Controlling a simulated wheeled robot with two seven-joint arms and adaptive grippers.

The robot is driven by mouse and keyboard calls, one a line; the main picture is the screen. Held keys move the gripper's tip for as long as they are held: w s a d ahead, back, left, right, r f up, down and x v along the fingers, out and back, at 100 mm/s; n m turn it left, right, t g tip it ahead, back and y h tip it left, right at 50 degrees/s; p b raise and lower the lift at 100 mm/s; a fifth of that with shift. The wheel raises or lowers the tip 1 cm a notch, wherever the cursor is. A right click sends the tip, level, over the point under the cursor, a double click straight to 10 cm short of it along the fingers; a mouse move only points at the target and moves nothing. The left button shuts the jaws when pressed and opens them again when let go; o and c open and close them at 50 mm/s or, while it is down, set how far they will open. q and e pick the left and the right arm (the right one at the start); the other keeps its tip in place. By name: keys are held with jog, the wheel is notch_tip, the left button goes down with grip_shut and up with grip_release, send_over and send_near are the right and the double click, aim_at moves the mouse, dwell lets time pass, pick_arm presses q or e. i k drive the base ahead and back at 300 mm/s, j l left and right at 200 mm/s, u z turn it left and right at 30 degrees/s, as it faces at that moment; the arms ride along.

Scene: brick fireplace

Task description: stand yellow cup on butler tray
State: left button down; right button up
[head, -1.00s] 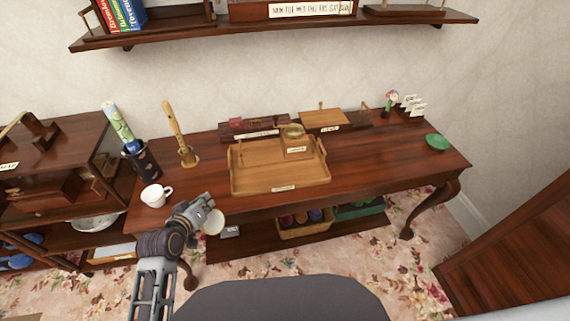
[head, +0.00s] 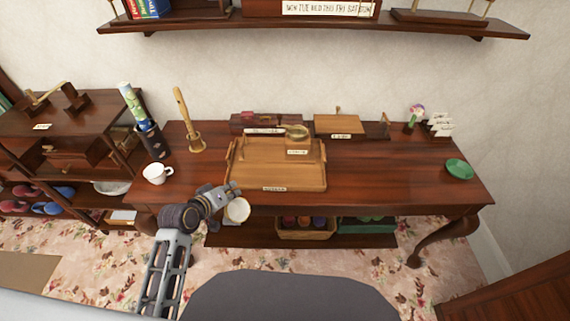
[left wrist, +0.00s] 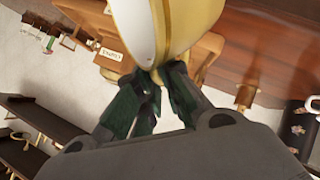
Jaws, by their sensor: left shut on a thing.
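My left gripper (head: 229,194) is shut on the yellow cup (head: 237,211), which shows a pale round inside in the head view. In the left wrist view the cup (left wrist: 205,30) is large and close, yellow outside and white inside, pinched between the dark fingertips (left wrist: 158,88). The butler tray (head: 277,178) is a wooden tray with raised sides on the desk, with a label on its front. The cup is in front of the tray's front left corner, apart from it in the head view. My right gripper is not in view.
A white cup (head: 157,173) stands at the desk's left front. A small wooden box (head: 299,144) with a brass item sits at the tray's back right. A green dish (head: 459,169) lies at right. The tray's front and left floor is bare.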

aim_at(273, 176)
jog(key=i+l+u, duration=0.1)
jog(key=l, duration=0.5)
jog(key=i+l+u, duration=0.1)
jog(key=l, duration=0.5)
jog(key=l+u, duration=0.1)
jog(key=l, duration=0.5)
